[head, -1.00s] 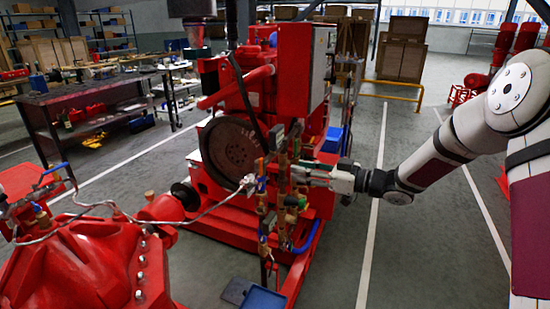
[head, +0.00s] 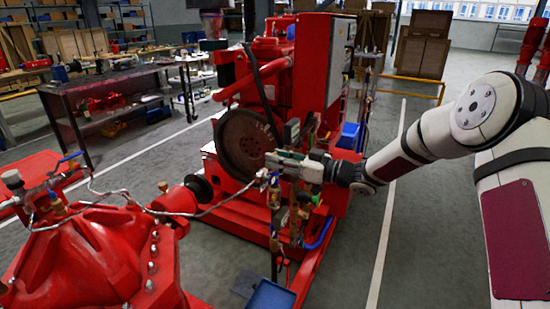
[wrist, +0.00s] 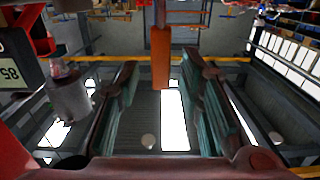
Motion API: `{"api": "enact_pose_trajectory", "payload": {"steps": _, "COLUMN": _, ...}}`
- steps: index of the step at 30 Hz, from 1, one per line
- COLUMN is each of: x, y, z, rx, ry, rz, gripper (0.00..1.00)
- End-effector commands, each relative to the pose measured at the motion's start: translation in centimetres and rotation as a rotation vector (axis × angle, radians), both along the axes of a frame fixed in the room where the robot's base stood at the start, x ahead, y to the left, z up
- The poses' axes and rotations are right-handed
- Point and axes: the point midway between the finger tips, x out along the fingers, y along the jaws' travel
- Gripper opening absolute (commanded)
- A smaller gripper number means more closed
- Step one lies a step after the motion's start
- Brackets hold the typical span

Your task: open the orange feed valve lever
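The orange lever (wrist: 161,57) hangs upright in the upper middle of the wrist view. Its lower end lies between the two teal-padded fingers of my gripper (wrist: 161,78), with a visible gap on each side. My gripper is open and holds nothing. In the head view my gripper (head: 275,161) reaches leftward across the upper part of the valve piping, in front of the large dark flywheel (head: 241,145). There the orange lever is hidden or too small to pick out. I cannot tell how deep between the fingers the lever sits.
A grey cylindrical fitting (wrist: 70,102) stands close to the left finger in the wrist view. The red engine (head: 300,65) rises behind the piping. A thin metal line (head: 215,207) runs left to the red pump casing (head: 85,265). Open floor lies right.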

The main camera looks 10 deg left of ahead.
Motion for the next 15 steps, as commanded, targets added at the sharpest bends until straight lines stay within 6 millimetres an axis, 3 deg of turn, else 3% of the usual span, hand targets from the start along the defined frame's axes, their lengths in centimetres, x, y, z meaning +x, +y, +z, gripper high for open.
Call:
{"api": "enact_pose_trajectory", "payload": {"steps": 5, "x": 0.39, "y": 1.16, "z": -0.03, "rx": 0.000, "ry": 0.001, "rz": 0.000, "gripper": 0.34}}
{"api": "enact_pose_trajectory", "payload": {"steps": 14, "x": 0.46, "y": 1.28, "z": -0.01, "rx": 0.000, "ry": 0.001, "rz": -0.001, "gripper": 0.34}}
{"api": "enact_pose_trajectory", "payload": {"steps": 15, "x": 0.46, "y": 1.27, "z": -0.01, "rx": 0.000, "ry": 0.001, "rz": -0.001, "gripper": 0.25}}
